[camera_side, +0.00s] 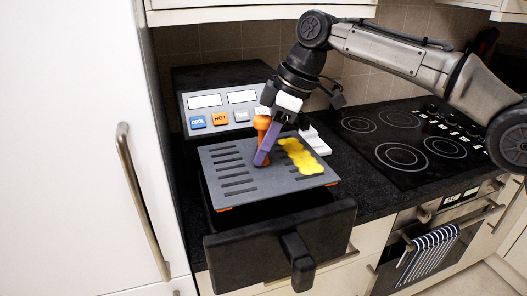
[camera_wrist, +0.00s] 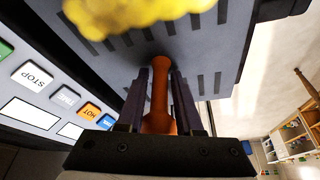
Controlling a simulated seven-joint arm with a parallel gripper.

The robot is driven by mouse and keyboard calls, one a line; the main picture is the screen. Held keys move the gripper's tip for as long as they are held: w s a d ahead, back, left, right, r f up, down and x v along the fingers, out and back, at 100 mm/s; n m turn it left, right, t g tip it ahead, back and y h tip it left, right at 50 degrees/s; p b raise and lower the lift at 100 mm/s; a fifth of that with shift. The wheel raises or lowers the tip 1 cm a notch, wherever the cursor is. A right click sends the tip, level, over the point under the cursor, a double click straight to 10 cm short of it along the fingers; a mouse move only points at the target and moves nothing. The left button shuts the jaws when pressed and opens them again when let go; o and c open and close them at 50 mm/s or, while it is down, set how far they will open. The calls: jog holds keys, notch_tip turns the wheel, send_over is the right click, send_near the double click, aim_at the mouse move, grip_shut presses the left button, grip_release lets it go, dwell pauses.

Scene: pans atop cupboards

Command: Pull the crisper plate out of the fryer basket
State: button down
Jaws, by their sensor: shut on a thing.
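The crisper plate (camera_side: 230,180) is a grey slotted sheet with an upright orange handle (camera_side: 262,122) and small orange feet at its corners. A yellow lumpy piece of food (camera_side: 302,157) lies on it. My gripper (camera_side: 263,156) is shut on the orange handle; the wrist view shows the handle (camera_wrist: 160,90) between both dark fingers. The plate sits slightly tilted at the top of the black fryer basket (camera_side: 275,240), with its near edge above the dark opening. The basket is pulled out toward the front. The plate's far edge is partly hidden.
The fryer's panel (camera_side: 222,111) with coloured buttons stands right behind the plate. A hob (camera_side: 400,140) lies to the right on the dark worktop. A tall white cupboard door (camera_side: 75,150) stands close on the left. The basket's handle (camera_side: 297,262) juts forward.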

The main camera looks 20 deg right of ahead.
aim_at(264, 130)
jog(key=shift+r, duration=0.2)
jog(key=shift+r, duration=1.45)
jog(key=shift+d, duration=0.1)
